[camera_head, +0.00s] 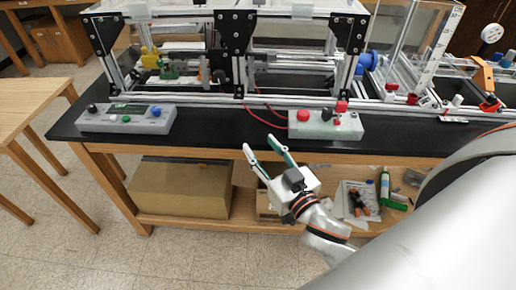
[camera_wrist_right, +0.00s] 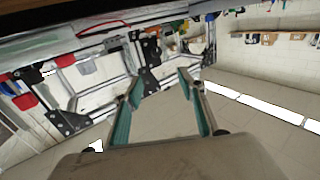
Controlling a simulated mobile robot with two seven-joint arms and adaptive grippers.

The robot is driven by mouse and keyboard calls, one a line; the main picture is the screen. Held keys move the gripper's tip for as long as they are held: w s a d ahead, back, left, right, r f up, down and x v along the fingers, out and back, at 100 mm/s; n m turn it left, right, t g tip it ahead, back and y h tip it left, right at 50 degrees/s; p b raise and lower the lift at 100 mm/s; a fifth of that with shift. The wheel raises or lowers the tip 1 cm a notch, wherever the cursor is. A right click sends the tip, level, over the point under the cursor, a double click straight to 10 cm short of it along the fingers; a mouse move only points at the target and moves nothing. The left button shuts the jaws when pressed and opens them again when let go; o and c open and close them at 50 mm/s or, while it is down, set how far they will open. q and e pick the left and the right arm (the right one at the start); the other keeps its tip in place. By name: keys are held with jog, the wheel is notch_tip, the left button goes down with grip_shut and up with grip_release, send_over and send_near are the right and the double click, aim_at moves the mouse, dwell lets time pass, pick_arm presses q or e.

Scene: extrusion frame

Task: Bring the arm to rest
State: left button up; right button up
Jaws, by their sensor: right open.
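My right gripper (camera_head: 264,151) is in front of the workbench's front edge in the head view, with its two fingers spread apart and nothing between them. Its teal-lined fingers also show in the right wrist view (camera_wrist_right: 160,92), open and empty. My right arm (camera_head: 430,230) comes in from the lower right of the head view. The gripper appears apart from the bench and the devices on it. My left gripper does not show in either view.
A black-topped bench (camera_head: 215,140) carries an aluminium extrusion frame (camera_head: 300,99), a grey control box (camera_head: 128,119) and a box with a red button (camera_head: 325,125). A cardboard box (camera_head: 180,188) sits on the lower shelf. A wooden table (camera_head: 28,105) stands left. Floor in front is clear.

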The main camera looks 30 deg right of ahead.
dwell(0.5)
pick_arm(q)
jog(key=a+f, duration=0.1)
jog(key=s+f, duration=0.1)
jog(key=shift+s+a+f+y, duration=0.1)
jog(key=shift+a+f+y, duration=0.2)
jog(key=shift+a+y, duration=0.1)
pick_arm(e)
jog(key=s+f+n+g, duration=0.1)
jog(key=s+f, duration=0.3)
jog(key=f, duration=0.6)
jog(key=s+a+f+n+g+y, duration=0.1)
jog(key=s+f+g, duration=0.3)
jog(key=f, duration=0.7)
jog(key=s+a+f+n+g+y, duration=0.1)
jog(key=s+f, duration=0.3)
jog(key=f, duration=0.7)
jog(key=shift+s+a+n+g, duration=0.2)
jog(key=shift+n+g, duration=0.3)
jog(key=shift+g, duration=0.3)
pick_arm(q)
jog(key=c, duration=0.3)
pick_arm(e)
jog(key=c, duration=0.4)
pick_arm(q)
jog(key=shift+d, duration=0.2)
pick_arm(e)
jog(key=shift+o, duration=0.2)
jog(key=shift+s+d, duration=0.1)
jog(key=shift+d, duration=0.05)
